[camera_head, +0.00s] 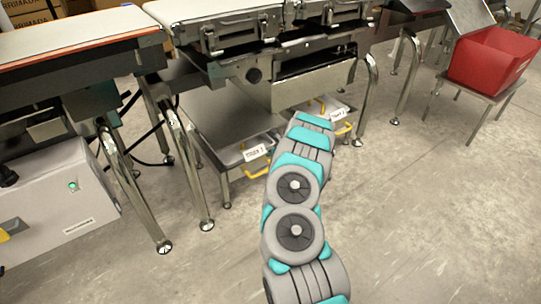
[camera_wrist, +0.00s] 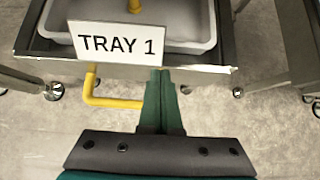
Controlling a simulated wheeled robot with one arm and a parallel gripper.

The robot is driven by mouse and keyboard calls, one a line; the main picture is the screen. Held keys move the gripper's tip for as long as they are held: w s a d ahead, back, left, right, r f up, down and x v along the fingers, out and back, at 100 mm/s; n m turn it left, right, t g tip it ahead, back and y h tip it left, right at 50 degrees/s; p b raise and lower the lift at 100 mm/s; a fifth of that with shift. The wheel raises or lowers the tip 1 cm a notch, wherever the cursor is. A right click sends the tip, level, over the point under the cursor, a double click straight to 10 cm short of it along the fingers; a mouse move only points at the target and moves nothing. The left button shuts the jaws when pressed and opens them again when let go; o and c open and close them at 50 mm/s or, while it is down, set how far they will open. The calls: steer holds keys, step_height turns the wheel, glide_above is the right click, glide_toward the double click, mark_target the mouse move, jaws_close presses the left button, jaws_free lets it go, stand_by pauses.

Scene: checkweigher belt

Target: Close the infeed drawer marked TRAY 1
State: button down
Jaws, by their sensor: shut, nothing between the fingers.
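In the wrist view the drawer marked TRAY 1 (camera_wrist: 222,68) shows a metal front, a white label plate (camera_wrist: 121,42) and a pale grey tray inside (camera_wrist: 195,46). The tray interior is visible from above, so the drawer stands at least partly open. A yellow bar handle (camera_wrist: 112,102) sticks out from its front. My gripper (camera_wrist: 157,75) is shut and empty, its green fingers just right of the handle, with the tips at the drawer front's edge. I cannot tell whether they touch. In the head view my arm hides the gripper.
In the head view two labelled drawers sit low under the machine: one left of my arm (camera_head: 256,152), one right (camera_head: 338,114). Their labels are too small to read surely. Metal legs (camera_head: 371,95) stand nearby. A red bin (camera_head: 490,60) is at right.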

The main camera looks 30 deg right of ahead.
steer(key=s+f+v, duration=0.2)
steer(key=v, duration=1)
steer(key=shift+s+r+b, duration=0.25)
steer(key=shift+r+b, duration=0.05)
steer(key=shift+b, duration=0.1)
